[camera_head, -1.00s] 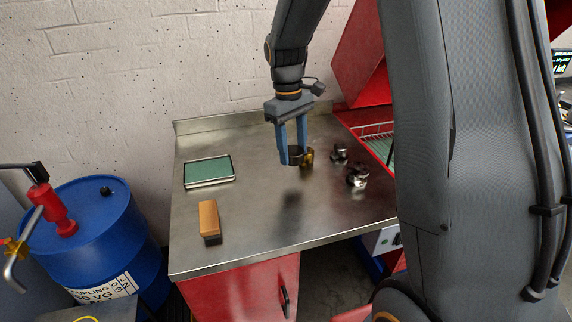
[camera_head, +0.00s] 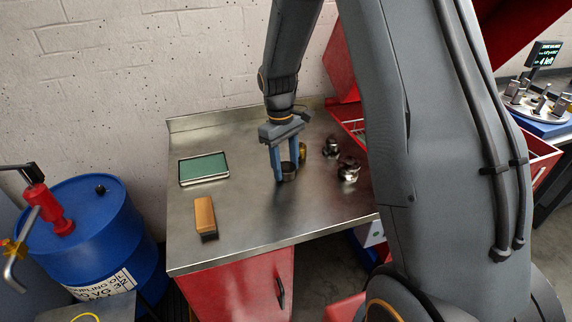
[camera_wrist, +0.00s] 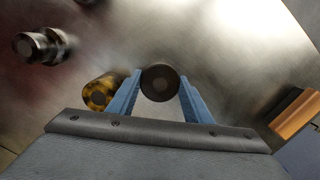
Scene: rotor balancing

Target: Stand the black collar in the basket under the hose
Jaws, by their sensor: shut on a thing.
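The black collar (camera_head: 288,170) is a short dark ring between the two blue fingers of my gripper (camera_head: 285,174). My gripper is shut on it and holds it over the steel bench; in the head view I cannot tell the exact gap beneath it. The wrist view shows the collar (camera_wrist: 160,82) end-on between the fingertips (camera_wrist: 160,90). The red cabinet (camera_head: 346,112) at the back right shows part of a wire basket's area, mostly hidden behind my arm. The hose cannot be made out.
A brass-yellow part (camera_head: 304,149) stands just behind the collar. Two shiny metal parts (camera_head: 348,169) (camera_head: 331,147) stand to its right. A green-topped tray (camera_head: 203,181) and an orange-brown block (camera_head: 205,217) lie on the left of the bench (camera_head: 245,215). A blue drum (camera_head: 92,240) stands left.

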